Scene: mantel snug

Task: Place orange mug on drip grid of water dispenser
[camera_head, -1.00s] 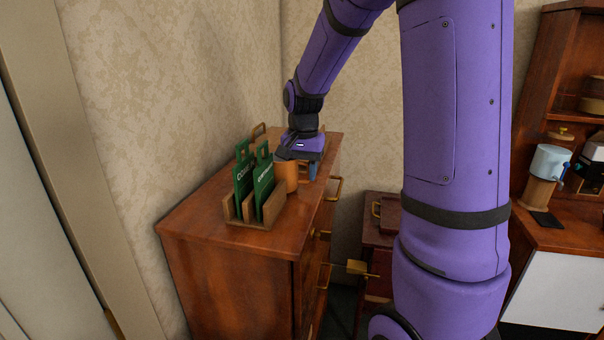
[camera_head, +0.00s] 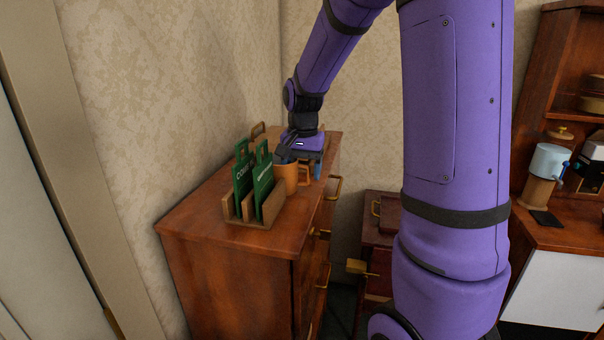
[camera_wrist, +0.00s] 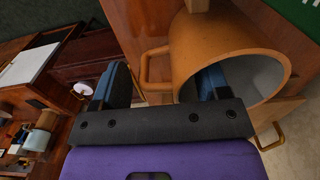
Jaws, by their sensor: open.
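The orange mug (camera_head: 287,177) stands upright on the wooden cabinet, just right of the green signs. In the wrist view the mug (camera_wrist: 215,42) shows its open mouth, with its handle on the left. My gripper (camera_head: 298,156) is at the mug's rim, jaws open. In the wrist view my gripper (camera_wrist: 163,85) has one finger over or in the mug's mouth and the other beyond the handle; contact is unclear. The water dispenser (camera_head: 549,163), with a pale tank on a wooden stand, is at the far right. Its dark drip grid (camera_head: 545,218) looks empty.
A wooden holder (camera_head: 250,218) with green signs (camera_head: 263,182) stands close left of the mug. The cabinet top (camera_head: 195,217) is bare toward the front left. A small reddish side cabinet (camera_head: 380,232) stands between the cabinet and the dispenser counter (camera_head: 560,238).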

